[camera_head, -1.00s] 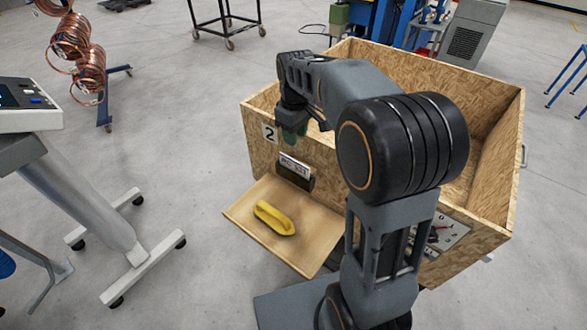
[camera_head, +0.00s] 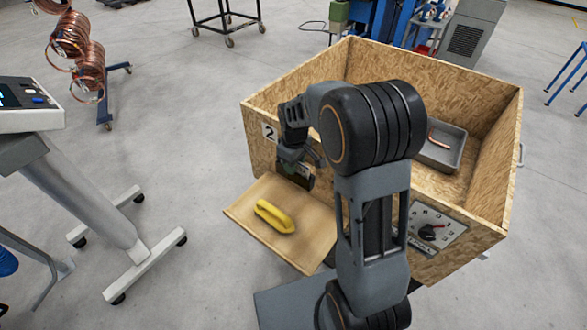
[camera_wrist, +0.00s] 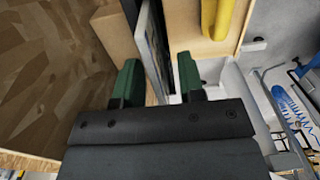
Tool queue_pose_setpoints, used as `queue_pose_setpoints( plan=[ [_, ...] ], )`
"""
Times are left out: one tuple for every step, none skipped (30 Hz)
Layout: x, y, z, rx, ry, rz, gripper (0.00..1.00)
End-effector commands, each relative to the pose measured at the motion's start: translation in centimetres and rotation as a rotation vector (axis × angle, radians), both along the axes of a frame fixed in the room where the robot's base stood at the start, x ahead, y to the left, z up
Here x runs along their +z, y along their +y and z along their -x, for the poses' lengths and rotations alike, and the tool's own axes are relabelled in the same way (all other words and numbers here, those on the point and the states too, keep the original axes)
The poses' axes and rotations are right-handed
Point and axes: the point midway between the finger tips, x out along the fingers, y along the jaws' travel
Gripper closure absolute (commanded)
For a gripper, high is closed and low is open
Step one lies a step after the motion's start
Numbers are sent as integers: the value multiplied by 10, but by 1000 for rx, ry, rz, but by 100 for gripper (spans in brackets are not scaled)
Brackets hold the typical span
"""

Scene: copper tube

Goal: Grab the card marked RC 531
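The card (camera_head: 303,172) stands in a dark holder on the front wall of the wooden crate (camera_head: 480,222), above a small shelf. My gripper covers most of it, and its lettering cannot be read now; earlier it showed a marking like RC 531. My gripper (camera_head: 291,157) is at the card, pointing down. In the wrist view, the green fingers of my gripper (camera_wrist: 158,75) are apart, one on each side of the thin upright card (camera_wrist: 151,38). Gaps show beside the card, so the gripper looks open around it, not clamped.
A grey tray (camera_head: 449,157) with a copper tube sits inside the crate. A dial panel (camera_head: 432,230) is on the crate's front right. The floor at left is partly clear.

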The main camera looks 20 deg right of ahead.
Motion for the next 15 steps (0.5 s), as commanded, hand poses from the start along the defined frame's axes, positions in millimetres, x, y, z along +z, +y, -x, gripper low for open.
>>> queue_pose_setpoints(
  plan=[
    [-2, 0, 0, 0, 0, 0, 64],
    [-3, 0, 0, 0, 0, 0, 64],
    [-4, 0, 0, 0, 0, 0, 64],
    [-5, 0, 0, 0, 0, 0, 64],
    [-5, 0, 0, 0, 0, 0, 64],
    [-5, 0, 0, 0, 0, 0, 64],
    [-5, 0, 0, 0, -1, -1, 64],
    [-5, 0, 0, 0, -1, -1, 64],
    [-5, 0, 0, 0, -1, -1, 64],
    [-5, 0, 0, 0, -1, -1, 67],
    [-5, 0, 0, 0, -1, -1, 70],
    [-5, 0, 0, 0, -1, 0, 73],
    [-4, 0, 0, 0, -1, 0, 76],
    [-4, 0, 0, 0, -1, 0, 79],
    [-4, 0, 0, 0, -1, 0, 83]
  ],
)
